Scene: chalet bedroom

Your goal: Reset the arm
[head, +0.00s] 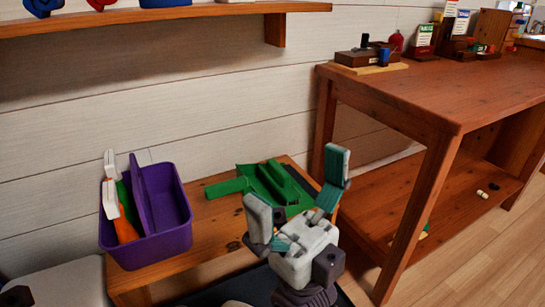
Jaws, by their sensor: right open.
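My right gripper (298,203) shows at the lower middle of the head view. Its two fingers point up and stand wide apart, with nothing between them. It is in front of a low wooden bench (215,218), overlapping the bench's right part in the picture. My left gripper is not clearly in view.
A purple caddy (178,243) with orange-, green- and white-coloured items stands on the bench's left. A green dustpan-like object (262,186) lies behind my gripper. A wooden table (425,90) with a lower shelf is at right. A wall shelf (160,18) runs above. Floor (478,262) at right is mostly clear.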

